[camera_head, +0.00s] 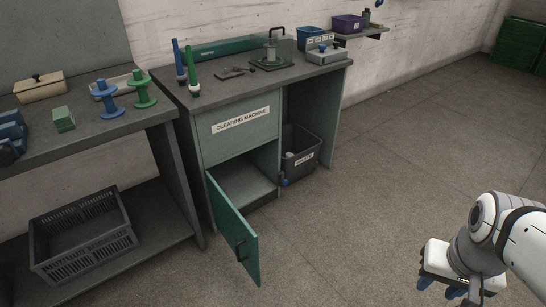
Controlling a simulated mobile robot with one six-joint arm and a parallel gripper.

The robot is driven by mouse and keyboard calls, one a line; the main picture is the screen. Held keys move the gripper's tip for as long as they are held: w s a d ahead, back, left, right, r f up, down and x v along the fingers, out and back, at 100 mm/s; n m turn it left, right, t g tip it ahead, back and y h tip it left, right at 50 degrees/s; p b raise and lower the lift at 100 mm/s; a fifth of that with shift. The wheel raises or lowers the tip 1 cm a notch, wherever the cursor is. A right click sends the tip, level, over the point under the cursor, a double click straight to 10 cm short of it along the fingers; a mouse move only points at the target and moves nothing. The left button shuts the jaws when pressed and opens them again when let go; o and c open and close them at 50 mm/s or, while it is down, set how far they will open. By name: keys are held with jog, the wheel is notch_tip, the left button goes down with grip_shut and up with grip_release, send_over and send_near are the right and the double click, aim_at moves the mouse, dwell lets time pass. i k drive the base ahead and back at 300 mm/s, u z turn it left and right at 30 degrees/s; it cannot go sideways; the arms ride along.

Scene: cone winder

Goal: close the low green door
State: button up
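The low green door (233,228) hangs open at the front of the grey-green cabinet below the "CLEARING MACHINE" label. It is hinged at its left edge and swung outward, with a dark handle (240,249) near its free edge. The open compartment (245,184) behind it looks empty. My gripper (452,296) is at the bottom right, well apart from the door, with open floor between. Its fingers are cut off by the picture's lower edge, so I cannot tell whether it is open.
A dark waste bin (307,156) stands under the bench right of the cabinet. A dark crate (85,236) sits on the left bench's low shelf. The floor (380,190) at centre right is clear.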

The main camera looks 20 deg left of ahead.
aim_at(241, 238)
jog(key=z, duration=0.1)
jog(key=k, duration=0.2)
jog(key=u, duration=1.55)
jog(key=i, duration=1)
jog(key=z, duration=0.9)
jog(key=k, duration=1.2)
jog(key=u, duration=0.8)
